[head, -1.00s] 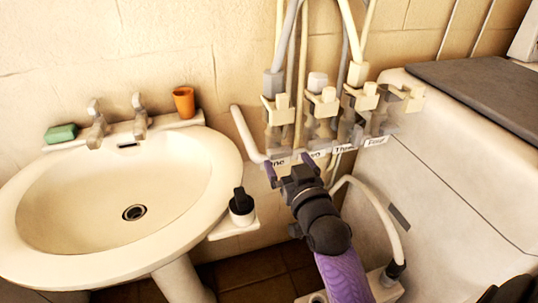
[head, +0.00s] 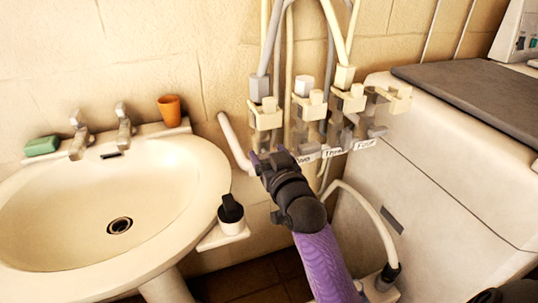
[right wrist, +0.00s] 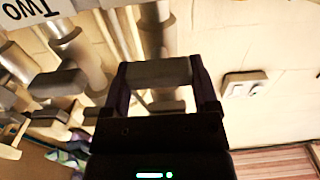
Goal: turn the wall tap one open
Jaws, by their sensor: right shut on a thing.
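Wall tap one is the leftmost of the row of wall taps, and its cream upper part (head: 266,118) shows in the head view. My right gripper (head: 267,157) is at its lower front and hides its handle and label there. In the right wrist view my right gripper (right wrist: 160,78) has a grey bar-shaped handle (right wrist: 158,72) spanning between its fingertips. The gripper is shut on this handle. The label "Two" (right wrist: 42,12) shows upside down at the top left of that view. My left gripper is not in view.
More labelled taps (head: 350,100) stand close on the right, with hoses above. A white washbasin (head: 190,215) with a soap (head: 42,146) and an orange cup (head: 169,110) is at the left. A white appliance (head: 440,150) with a grey top is at the right.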

